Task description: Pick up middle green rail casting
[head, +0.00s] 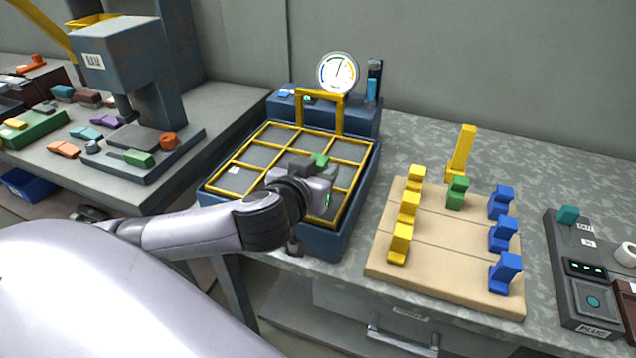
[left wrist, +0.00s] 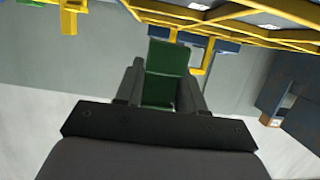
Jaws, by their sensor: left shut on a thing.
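My left gripper (head: 312,172) is over the yellow-barred grid of the blue preheat box. It is shut on a green rail casting (head: 321,159), whose top shows just past the fingers. In the left wrist view the green casting (left wrist: 167,60) sits between the two dark fingers. Another green casting (head: 456,193) stands upright at the back of the middle column on the wooden board (head: 440,262). The rest of that column is bare. My right gripper is not in view.
The blue box (head: 338,243) has a raised yellow frame (head: 342,115) and a gauge (head: 337,72) behind it. Yellow castings (head: 400,243) line the board's left side, blue ones (head: 504,272) its right. A yellow post (head: 462,150) stands behind the board. A grey press (head: 150,75) stands left.

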